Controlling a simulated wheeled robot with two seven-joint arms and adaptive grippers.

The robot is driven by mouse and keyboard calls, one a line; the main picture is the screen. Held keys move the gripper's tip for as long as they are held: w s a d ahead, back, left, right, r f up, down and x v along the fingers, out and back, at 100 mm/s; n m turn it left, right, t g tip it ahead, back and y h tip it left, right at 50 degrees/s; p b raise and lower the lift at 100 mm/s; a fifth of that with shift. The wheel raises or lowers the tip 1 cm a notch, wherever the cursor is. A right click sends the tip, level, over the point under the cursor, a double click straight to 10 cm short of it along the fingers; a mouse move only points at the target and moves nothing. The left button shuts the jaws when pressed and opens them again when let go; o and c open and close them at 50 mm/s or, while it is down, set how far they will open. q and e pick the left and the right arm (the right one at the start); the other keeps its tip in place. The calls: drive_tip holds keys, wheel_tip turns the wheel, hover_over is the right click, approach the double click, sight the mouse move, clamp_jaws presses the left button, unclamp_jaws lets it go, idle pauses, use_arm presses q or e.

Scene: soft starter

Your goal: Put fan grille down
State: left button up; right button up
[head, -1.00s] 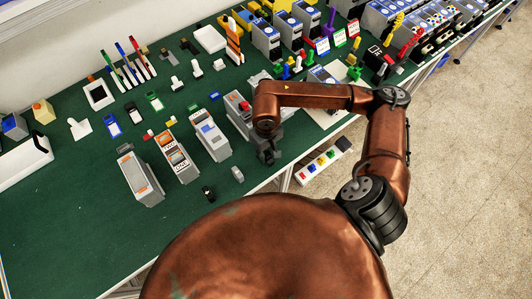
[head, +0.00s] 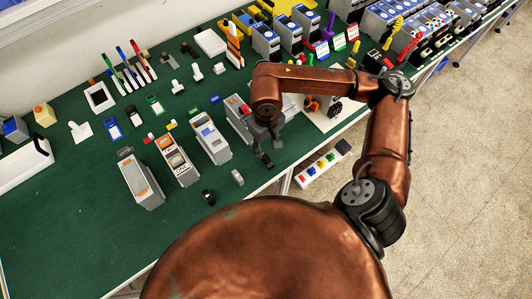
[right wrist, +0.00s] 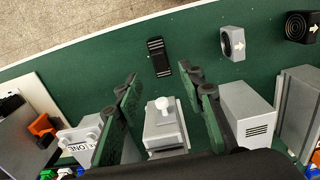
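A small black slatted piece (right wrist: 158,56), which looks like the fan grille, lies on the green table near its front edge. In the head view it is a dark piece (head: 267,161) just below my right gripper (head: 267,136). In the right wrist view my right gripper (right wrist: 168,105) has its two fingers well apart with nothing between them. The slatted piece lies beyond the fingertips, apart from them. A grey module with a white knob (right wrist: 165,125) shows in the gap between the fingers, beneath them. My left gripper is not in view.
A grey ring-shaped part (right wrist: 232,43) and a black block with concentric rings (right wrist: 300,25) lie along the front edge. Grey modules (head: 211,140) stand to the left of the gripper. A white board with orange parts (head: 318,118) is to its right. The left front table is clear.

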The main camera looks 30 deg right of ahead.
sight(266, 157)
drive_tip(key=shift+r, duration=2.15)
